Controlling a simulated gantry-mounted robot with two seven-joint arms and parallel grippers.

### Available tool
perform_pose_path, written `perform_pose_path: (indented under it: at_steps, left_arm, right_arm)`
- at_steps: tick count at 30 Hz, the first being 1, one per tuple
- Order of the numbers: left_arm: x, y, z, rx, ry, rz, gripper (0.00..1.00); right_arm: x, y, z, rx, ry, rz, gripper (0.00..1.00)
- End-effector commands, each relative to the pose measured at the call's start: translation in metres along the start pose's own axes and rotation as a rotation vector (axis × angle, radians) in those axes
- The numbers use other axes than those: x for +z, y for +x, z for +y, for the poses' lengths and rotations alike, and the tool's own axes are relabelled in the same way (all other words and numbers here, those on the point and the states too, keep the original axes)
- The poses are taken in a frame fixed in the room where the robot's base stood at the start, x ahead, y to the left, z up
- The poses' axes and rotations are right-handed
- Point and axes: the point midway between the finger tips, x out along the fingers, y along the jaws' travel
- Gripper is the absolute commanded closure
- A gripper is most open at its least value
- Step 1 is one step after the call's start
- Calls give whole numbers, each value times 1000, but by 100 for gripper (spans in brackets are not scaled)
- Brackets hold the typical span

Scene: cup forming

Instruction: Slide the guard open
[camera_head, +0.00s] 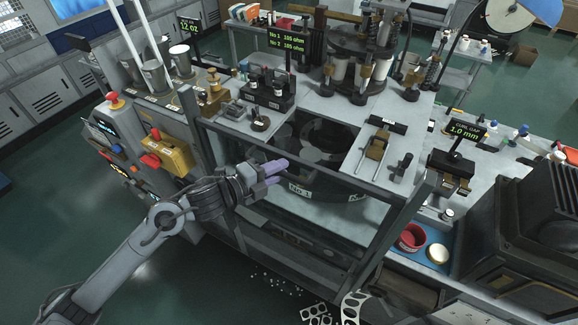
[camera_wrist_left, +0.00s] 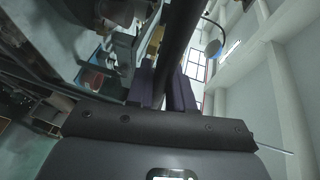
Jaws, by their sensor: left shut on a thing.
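The guard (camera_head: 402,218) is a dark grey frame at the front of the forming machine, and I look past it onto a dark round turret (camera_head: 320,148) with a "No.1" label. My left gripper (camera_head: 273,172), with purple fingers, is at the front of the guard, left of its middle. In the left wrist view the fingers (camera_wrist_left: 168,88) are shut on a dark bar (camera_wrist_left: 178,45), which looks like part of the guard. The exact grip is hidden in the head view. My right gripper is not in view.
A yellow box with a red knob (camera_head: 168,155) and a control panel stand left of the guard. A blue tray (camera_head: 457,262) with a red cup (camera_head: 411,238) lies at the right. Scrap strips (camera_head: 352,306) lie below the front. Open green floor is at the lower left.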

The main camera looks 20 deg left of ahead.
Motion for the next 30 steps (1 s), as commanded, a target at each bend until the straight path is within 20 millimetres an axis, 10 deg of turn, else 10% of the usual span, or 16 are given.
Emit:
perform_pose_path:
  at_steps: [1,15,30]
  left_arm:
    - [5,4,36,8,-1,-6,100]
    - [18,32,190,7,-3,-8,100]
    - [24,45,260,4,-2,-7,100]
  right_arm:
    - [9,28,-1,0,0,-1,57]
    - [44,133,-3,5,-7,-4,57]
    - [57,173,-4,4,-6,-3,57]
